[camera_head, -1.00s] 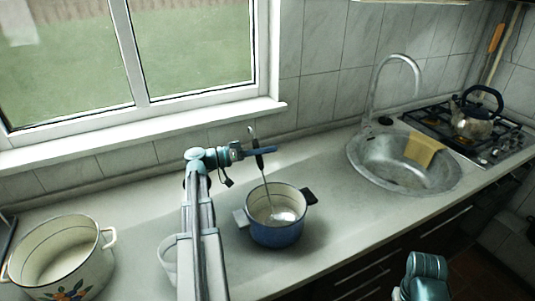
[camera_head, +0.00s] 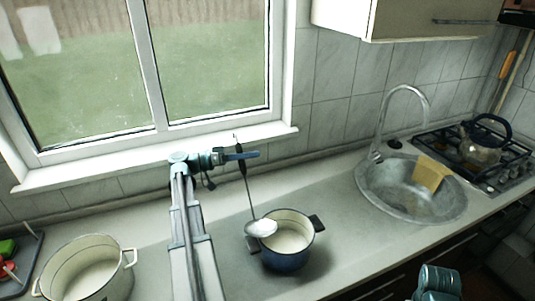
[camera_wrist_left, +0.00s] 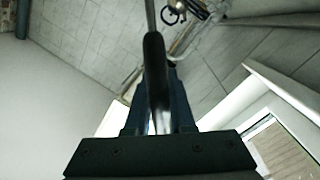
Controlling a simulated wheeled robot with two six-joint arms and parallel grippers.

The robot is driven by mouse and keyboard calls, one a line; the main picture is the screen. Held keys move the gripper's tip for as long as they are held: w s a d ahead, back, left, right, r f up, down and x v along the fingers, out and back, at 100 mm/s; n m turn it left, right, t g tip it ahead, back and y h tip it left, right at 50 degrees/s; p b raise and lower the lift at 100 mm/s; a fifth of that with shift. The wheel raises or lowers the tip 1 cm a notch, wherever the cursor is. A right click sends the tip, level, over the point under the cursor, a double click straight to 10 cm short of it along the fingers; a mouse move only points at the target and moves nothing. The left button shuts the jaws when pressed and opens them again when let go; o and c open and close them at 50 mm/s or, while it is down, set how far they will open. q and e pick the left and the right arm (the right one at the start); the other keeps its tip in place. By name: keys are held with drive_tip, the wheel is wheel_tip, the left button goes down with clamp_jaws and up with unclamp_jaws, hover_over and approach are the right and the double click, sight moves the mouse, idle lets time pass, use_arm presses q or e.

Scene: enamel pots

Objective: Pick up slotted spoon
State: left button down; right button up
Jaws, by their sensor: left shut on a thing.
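The slotted spoon (camera_head: 262,228) hangs upright with its pale bowl at the near left rim of the blue pot (camera_head: 288,256). I cannot tell whether the bowl touches the rim. My left gripper (camera_head: 240,156) is shut on the spoon's dark handle, above and left of the pot. In the left wrist view the handle (camera_wrist_left: 154,75) runs between the fingers of the left gripper (camera_wrist_left: 160,105). The inside of the blue pot looks empty where it shows. My right arm shows only in part at the bottom right, and its gripper is out of frame.
A cream pot (camera_head: 85,276) stands on the counter at left, near a dark tray (camera_head: 35,262) with coloured items. Counter between blue pot and sink is clear.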

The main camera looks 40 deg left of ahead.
use_arm(q)
drive_tip(key=v, duration=0.5)
drive_tip(key=shift+s+a, duration=0.1)
drive_tip(key=shift+s, duration=0.05)
idle(0.3)
